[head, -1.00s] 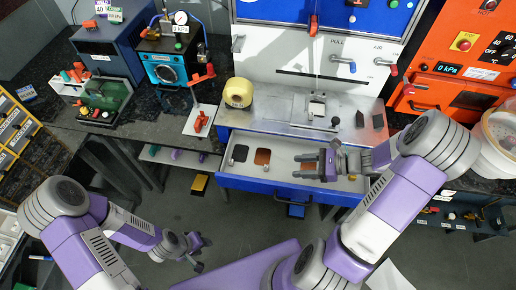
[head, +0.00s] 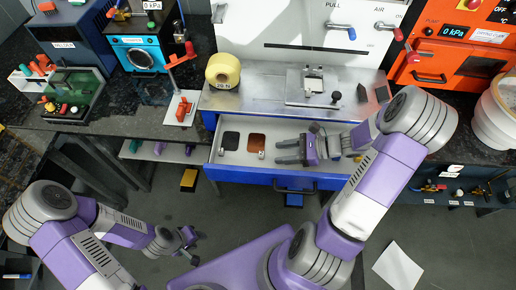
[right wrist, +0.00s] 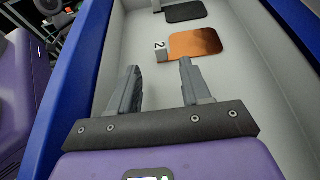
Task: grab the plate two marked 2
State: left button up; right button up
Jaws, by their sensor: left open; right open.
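The copper-coloured plate (head: 256,141) lies flat in the open drawer. In the right wrist view the copper plate (right wrist: 197,43) has a small block marked 2 (right wrist: 161,51) at its left edge. A dark plate (head: 231,140) lies to its left in the head view, and the dark plate also shows at the top of the right wrist view (right wrist: 184,12). My right gripper (head: 276,152) is open and empty over the drawer, its fingers pointing towards the copper plate and short of it. My left gripper (head: 193,247) is open and empty, low over the floor, far from the drawer.
The drawer (head: 213,158) has raised walls and a blue front. An orange machine (head: 455,60) and a white bucket (head: 495,118) stand right.

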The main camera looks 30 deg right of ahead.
aim_at(267, 158)
jog(key=b+x, duration=0.1)
jog(key=x, duration=0.4)
jog(key=shift+w+a+b, duration=0.25)
jog(key=shift+w+b, duration=0.05)
jog(key=shift+b, duration=0.05)
jog(key=shift+r, duration=0.1)
grip_shut()
